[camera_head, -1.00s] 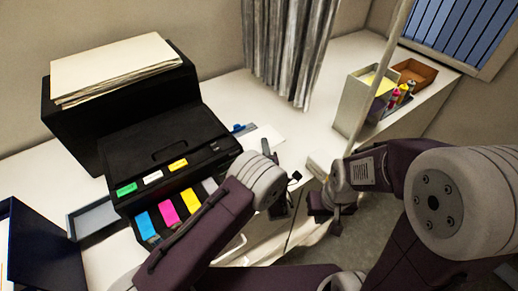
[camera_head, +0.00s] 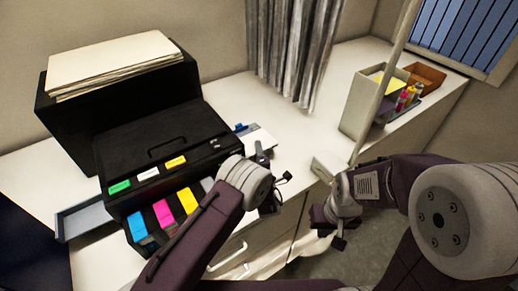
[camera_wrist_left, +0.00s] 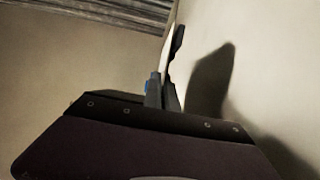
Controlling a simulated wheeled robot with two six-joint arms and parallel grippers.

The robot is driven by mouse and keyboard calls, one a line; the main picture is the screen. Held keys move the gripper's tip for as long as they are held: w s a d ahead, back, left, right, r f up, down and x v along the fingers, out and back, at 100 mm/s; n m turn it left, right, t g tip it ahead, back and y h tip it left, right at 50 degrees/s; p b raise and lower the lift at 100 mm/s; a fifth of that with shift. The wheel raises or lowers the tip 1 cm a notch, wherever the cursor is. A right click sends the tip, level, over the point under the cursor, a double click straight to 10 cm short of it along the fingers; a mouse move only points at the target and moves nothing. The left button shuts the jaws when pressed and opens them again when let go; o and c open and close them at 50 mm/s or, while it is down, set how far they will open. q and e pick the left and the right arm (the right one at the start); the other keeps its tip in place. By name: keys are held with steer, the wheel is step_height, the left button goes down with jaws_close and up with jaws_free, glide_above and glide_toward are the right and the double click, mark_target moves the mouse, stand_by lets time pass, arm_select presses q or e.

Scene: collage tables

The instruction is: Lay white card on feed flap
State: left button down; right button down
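A tilted black rear holder (camera_head: 60,115) carries a stack of cream paper. I cannot tell which part is the feed flap. My right gripper (camera_head: 338,240) hangs low past the counter's front edge; its opening is unclear.
A grey tray (camera_head: 85,218) sits left of the printer. Coloured cartridges (camera_head: 165,215) show at its front. A bin (camera_head: 362,100) and bottles stand on the right ledge, near a pale pole. A curtain (camera_head: 290,50) hangs behind. Counter between curtain and printer is mostly clear.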

arm_select(q)
steer(key=c, duration=1.6)
jaws_free()
steer(key=s+b, duration=0.1)
steer(key=s, duration=0.4)
steer(key=s+d+b, duration=0.1)
steer(key=s, duration=0.2)
steer(key=shift+s+b, duration=0.3)
steer(key=shift+s, duration=0.25)
steer(key=shift+r, duration=0.1)
